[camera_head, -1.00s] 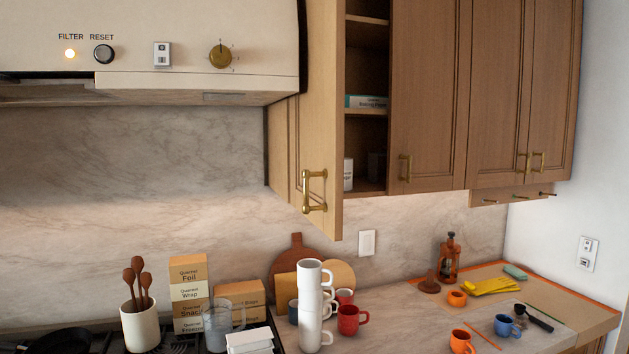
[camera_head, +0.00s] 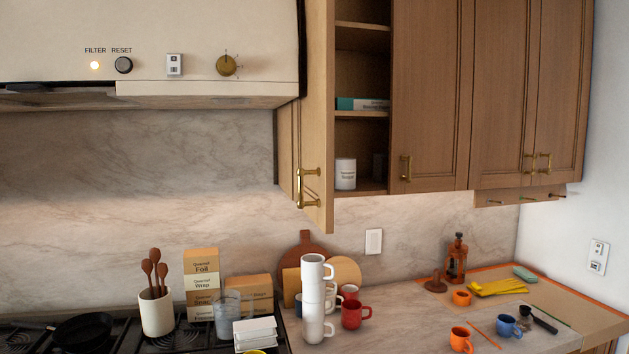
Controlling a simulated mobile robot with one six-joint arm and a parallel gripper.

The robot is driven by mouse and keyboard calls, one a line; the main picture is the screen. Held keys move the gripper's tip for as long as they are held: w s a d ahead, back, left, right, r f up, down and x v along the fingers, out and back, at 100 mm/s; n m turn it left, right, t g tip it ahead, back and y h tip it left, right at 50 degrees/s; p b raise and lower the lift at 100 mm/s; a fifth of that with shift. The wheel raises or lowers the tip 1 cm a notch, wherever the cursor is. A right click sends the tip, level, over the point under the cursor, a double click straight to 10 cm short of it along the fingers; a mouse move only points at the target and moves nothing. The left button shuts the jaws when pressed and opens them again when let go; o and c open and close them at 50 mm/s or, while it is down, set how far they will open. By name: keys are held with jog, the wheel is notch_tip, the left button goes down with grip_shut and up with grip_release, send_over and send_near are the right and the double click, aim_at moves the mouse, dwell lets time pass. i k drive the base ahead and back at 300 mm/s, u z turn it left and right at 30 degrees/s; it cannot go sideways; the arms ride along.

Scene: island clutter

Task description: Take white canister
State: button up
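A white canister (camera_head: 345,174) with dark lettering stands upright on the bottom shelf of the open upper cabinet (camera_head: 361,187). It is near the left side of the opening, and its front is in clear view. A darker, shadowed object (camera_head: 378,166) stands to its right on the same shelf. The cabinet door (camera_head: 318,130) with a brass handle is swung open at the left of the opening. My gripper is not in view.
A stack of white mugs (camera_head: 313,298) stands on the counter below the cabinet, with a red mug (camera_head: 352,315) beside it. A range hood (camera_head: 200,45) juts out at left. The stove holds a black pan (camera_head: 83,330).

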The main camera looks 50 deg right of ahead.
aim_at(345, 168)
jog(key=u, duration=0.3)
jog(key=k, duration=1.2)
jog(key=z, duration=4.2)
jog(key=i, duration=0.15)
jog(key=u, duration=2.6)
jog(key=i, duration=0.8)
jog(key=u, duration=0.05)
